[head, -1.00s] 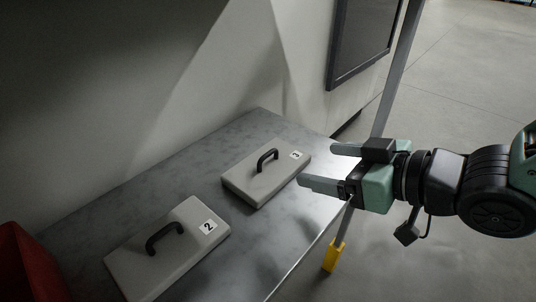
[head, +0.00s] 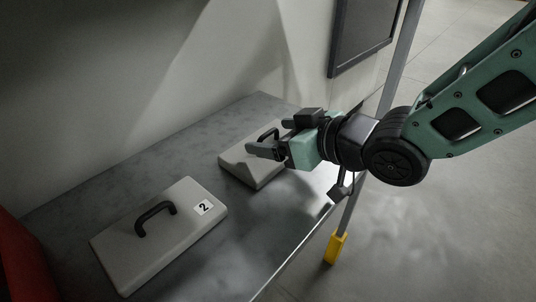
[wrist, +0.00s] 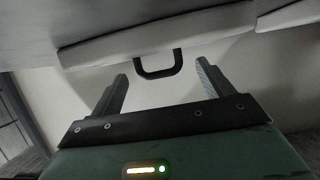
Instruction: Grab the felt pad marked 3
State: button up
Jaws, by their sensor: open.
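The far felt pad (head: 237,162) is a pale grey block with a dark arched handle (head: 268,135). It lies on the grey table, and its number label is hidden behind my gripper now. My gripper (head: 272,136) is open and empty, over the right part of this pad. In the wrist view the pad (wrist: 150,35) lies beyond the fingertips, and its handle (wrist: 158,73) shows between the two open fingers (wrist: 162,71). I cannot tell whether the fingers reach around the handle. The pad marked 2 (head: 185,245) lies nearer, at the left, with its own handle (head: 155,213).
The grey table (head: 110,180) runs along a pale wall, with its edge at the right. A red object (head: 22,265) stands at the lower left. A post with a yellow foot (head: 335,247) stands beyond the table's edge. Part of another pad (wrist: 285,14) shows in the wrist view.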

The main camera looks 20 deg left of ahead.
jog(key=c, duration=1.1)
jog(key=shift+r, duration=0.1)
